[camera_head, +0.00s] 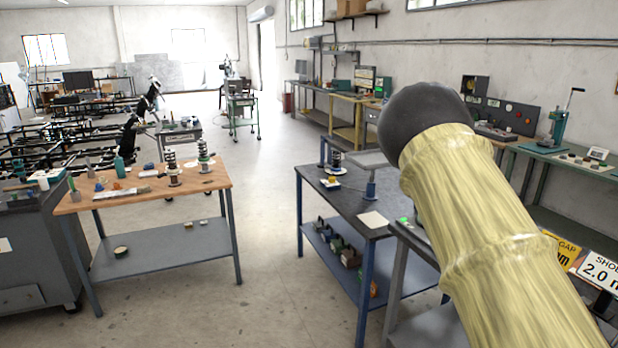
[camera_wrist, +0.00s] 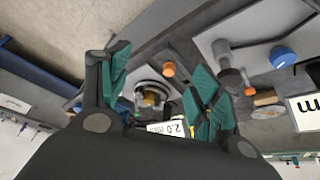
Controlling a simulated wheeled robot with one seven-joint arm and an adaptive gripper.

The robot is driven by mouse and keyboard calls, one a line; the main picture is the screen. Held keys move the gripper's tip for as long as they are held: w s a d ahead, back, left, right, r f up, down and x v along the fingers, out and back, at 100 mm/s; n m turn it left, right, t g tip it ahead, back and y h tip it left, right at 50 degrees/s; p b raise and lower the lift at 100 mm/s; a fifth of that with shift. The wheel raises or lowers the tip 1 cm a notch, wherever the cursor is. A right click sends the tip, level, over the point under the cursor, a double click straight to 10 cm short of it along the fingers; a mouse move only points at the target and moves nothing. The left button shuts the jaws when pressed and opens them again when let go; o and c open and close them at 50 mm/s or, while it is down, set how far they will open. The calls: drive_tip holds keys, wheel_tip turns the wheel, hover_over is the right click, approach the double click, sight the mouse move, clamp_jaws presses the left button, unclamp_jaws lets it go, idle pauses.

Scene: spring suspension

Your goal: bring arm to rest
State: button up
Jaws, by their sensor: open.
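My arm (camera_head: 470,210) reaches up from the lower right of the head view, with a yellowish ribbed sleeve and a dark rounded end. My gripper is out of the head view. In the wrist view my gripper (camera_wrist: 163,72) is open, with green pads on its two dark fingers. A round metal part (camera_wrist: 150,95) shows in the gap between the fingers, and a white label reading 2.0 (camera_wrist: 168,128) shows below it. I cannot tell how far they are from the fingers. Nothing appears gripped.
A wooden-topped table (camera_head: 120,194) with spring assemblies (camera_head: 173,168) stands left. A dark bench (camera_head: 340,200) stands at centre right, close to my arm. Clear floor (camera_head: 255,190) lies between them. In the wrist view, an orange knob (camera_wrist: 168,68) and a blue cap (camera_wrist: 283,57) show beyond the fingers.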

drive_tip(key=s+f+n, duration=0.4)
drive_tip(key=s+f, duration=0.4)
drive_tip(key=f, duration=0.6)
drive_tip(key=s+f+n, duration=0.4)
drive_tip(key=s+f, duration=0.5)
drive_tip(key=f, duration=0.5)
drive_tip(key=s+a+f+n+t, duration=0.1)
drive_tip(key=s+a+f+n, duration=0.25)
drive_tip(key=s+f, duration=0.35)
drive_tip(key=s+a+f+n, duration=0.35)
drive_tip(key=s+f, duration=0.25)
drive_tip(key=s, duration=0.3)
drive_tip(key=s+a+n+y, duration=0.2)
drive_tip(key=s+a+n, duration=0.2)
drive_tip(key=s+a, duration=0.4)
drive_tip(key=s+a+n+t+y, duration=0.1)
drive_tip(key=s+a+n, duration=0.4)
drive_tip(key=s+a, duration=0.4)
drive_tip(key=s, duration=0.6)
drive_tip(key=shift+s+f+t+y, duration=0.3)
drive_tip(key=shift+s+f+y, duration=0.05)
drive_tip(key=shift+y, duration=0.05)
drive_tip(key=shift+a, duration=0.1)
